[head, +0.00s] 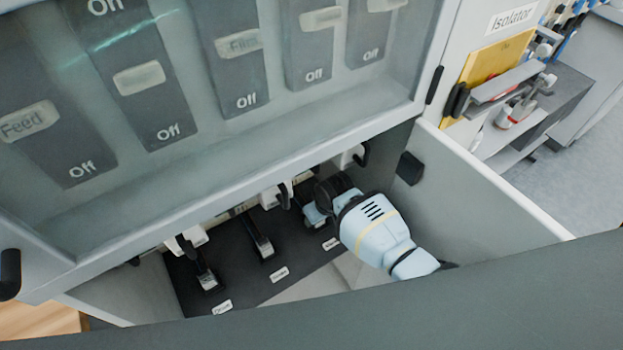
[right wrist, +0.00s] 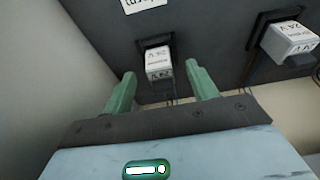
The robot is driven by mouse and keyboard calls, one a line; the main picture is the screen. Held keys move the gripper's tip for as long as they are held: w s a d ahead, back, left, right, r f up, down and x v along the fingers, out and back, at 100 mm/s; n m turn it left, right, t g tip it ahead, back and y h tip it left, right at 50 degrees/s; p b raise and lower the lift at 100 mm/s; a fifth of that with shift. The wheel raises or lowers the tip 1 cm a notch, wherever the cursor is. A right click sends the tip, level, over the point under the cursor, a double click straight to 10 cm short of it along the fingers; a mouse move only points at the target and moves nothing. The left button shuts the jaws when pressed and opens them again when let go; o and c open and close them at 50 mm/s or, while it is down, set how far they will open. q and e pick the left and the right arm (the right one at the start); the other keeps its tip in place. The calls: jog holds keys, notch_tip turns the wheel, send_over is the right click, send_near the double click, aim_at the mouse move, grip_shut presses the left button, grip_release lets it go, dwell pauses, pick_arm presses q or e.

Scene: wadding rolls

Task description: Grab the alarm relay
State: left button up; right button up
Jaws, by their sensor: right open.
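In the right wrist view my right gripper (right wrist: 160,71) is open, with its two green fingers apart. A small white relay (right wrist: 158,62) in a black socket stands between and just beyond the fingertips, and the fingers do not visibly grip it. Its printing is upside down and too small to read surely, so I cannot confirm that it is the alarm relay. A label plate (right wrist: 143,4) above it is cut off. In the head view my right arm reaches into the cabinet from the right, and its fingertips are hidden. My left gripper is not in view.
A second white relay (right wrist: 292,38) sits to the right in the wrist view. In the head view a raised cover with switches (head: 240,70) overhangs the compartment. Its side wall (head: 480,185) is close to my right arm. A dark panel (head: 270,240) holds several labelled positions.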

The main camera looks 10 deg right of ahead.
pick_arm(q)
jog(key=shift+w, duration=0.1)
pick_arm(e)
jog(key=shift+f, duration=0.2)
jog(key=c, duration=1.1)
jog(key=shift+r, duration=0.1)
